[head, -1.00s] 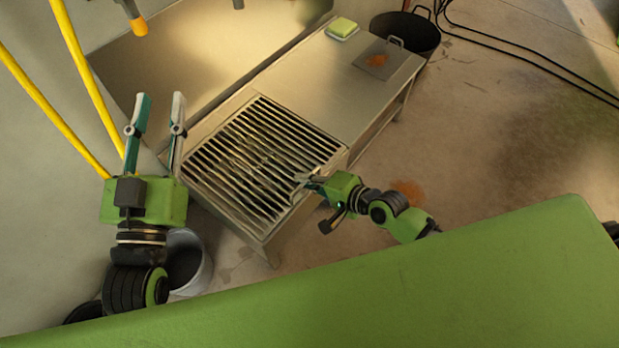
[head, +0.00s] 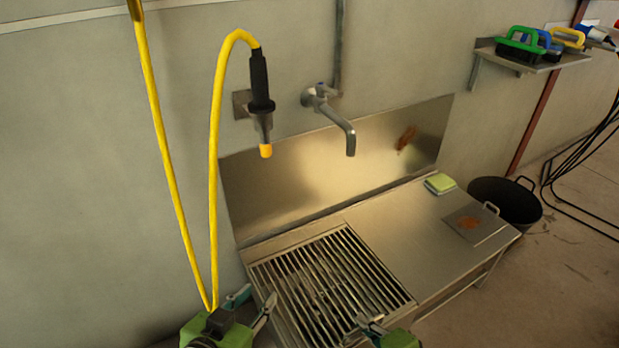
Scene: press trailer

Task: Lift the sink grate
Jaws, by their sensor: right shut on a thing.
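The sink grate (head: 330,278), a panel of parallel metal bars, covers the left part of the steel sink counter (head: 412,232). Its near end is cut off by the bottom edge of the head view. My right gripper (head: 362,324) is shut on the grate at its near right side; the exact contact is hard to see. My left gripper (head: 254,298) is at the grate's left edge with its fingers apart, seemingly empty. I cannot tell whether the grate is raised at all from its seat.
A yellow hose (head: 213,150) with a spray nozzle (head: 262,100) hangs above the left side. A tap (head: 335,115) projects over the sink. A green sponge (head: 440,183) and a metal plate with a handle (head: 475,223) lie on the counter. A black tub (head: 515,205) stands behind right.

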